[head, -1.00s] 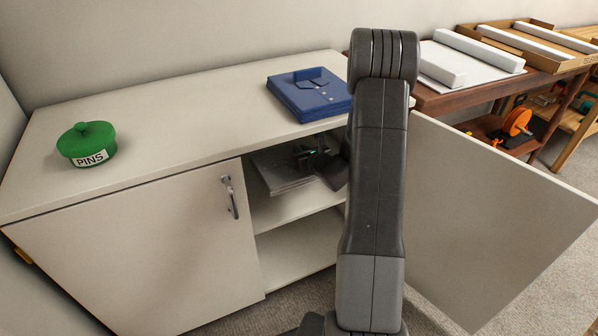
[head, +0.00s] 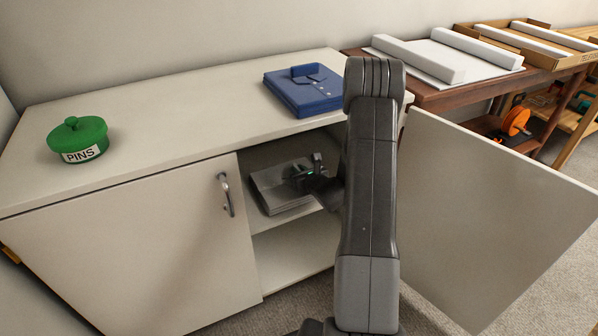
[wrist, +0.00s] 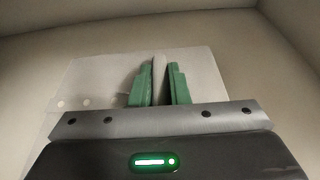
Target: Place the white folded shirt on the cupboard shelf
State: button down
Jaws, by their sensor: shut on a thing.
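The white folded shirt (head: 278,187) is inside the open right half of the cupboard, at the upper shelf (head: 290,214). It looks grey in the shade there. My gripper (head: 304,172) reaches in through the opening and is shut on the shirt. In the wrist view the green fingers (wrist: 159,84) pinch a raised fold of the shirt (wrist: 100,75), which spreads flat beyond and to the left. My arm hides the right part of the opening. Whether the shirt rests fully on the shelf I cannot tell.
The right cupboard door (head: 490,215) stands wide open; the left door (head: 130,245) is shut. A blue folded shirt (head: 303,92) and a green pins jar (head: 78,139) are on the cupboard top. A wooden table (head: 440,95) with white rolls stands behind at right.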

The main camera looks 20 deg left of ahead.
jog(key=c, duration=1.4)
grip_release()
jog(key=shift+r+p, duration=0.15)
jog(key=shift+p, duration=0.15)
jog(key=p+v, duration=0.1)
jog(key=v, duration=1.1)
jog(key=shift+s+p, duration=0.1)
jog(key=shift+p, duration=0.25)
